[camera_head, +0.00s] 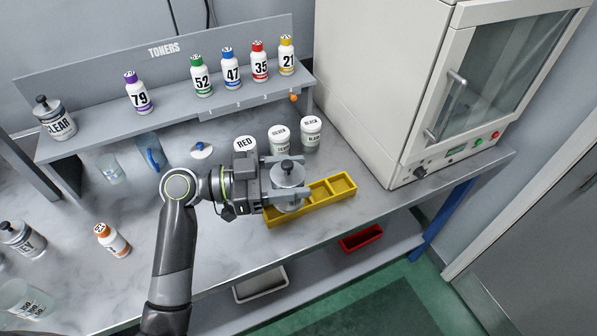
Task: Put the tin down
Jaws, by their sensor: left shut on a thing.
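I cannot tell whether the tin's base touches the tray. My right gripper does not show.
White tubs, including one marked RED (245,146), stand just behind the gripper. A toner shelf (190,100) with several bottles runs along the back. A large pale oven (400,90) stands at right. The orange-capped bottle (112,240) is at left.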

